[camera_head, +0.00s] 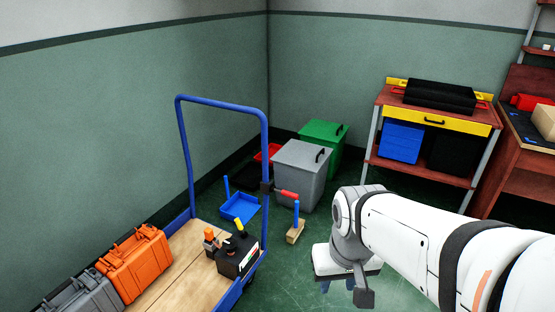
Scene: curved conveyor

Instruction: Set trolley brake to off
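The trolley has a blue tubular handle frame (221,103) and a wooden deck (178,282), at the left and lower middle. A red lever (288,194), which looks like the brake handle, sticks out to the right from a black mount (267,187) on the frame's right post. It lies close to level, tilted slightly down to the right. My gripper (345,291) is at the lower middle, to the right of and nearer than the lever, apart from it. Its fingers are small and partly hidden by my wrist, so their opening is unclear.
An orange case (137,262), a grey case (84,295) and a black box (237,255) with bottles sit on the deck. Grey (301,176) and green (328,133) bins, a blue dustpan (239,208) and a brush (295,229) stand behind. A workbench (432,113) is at right.

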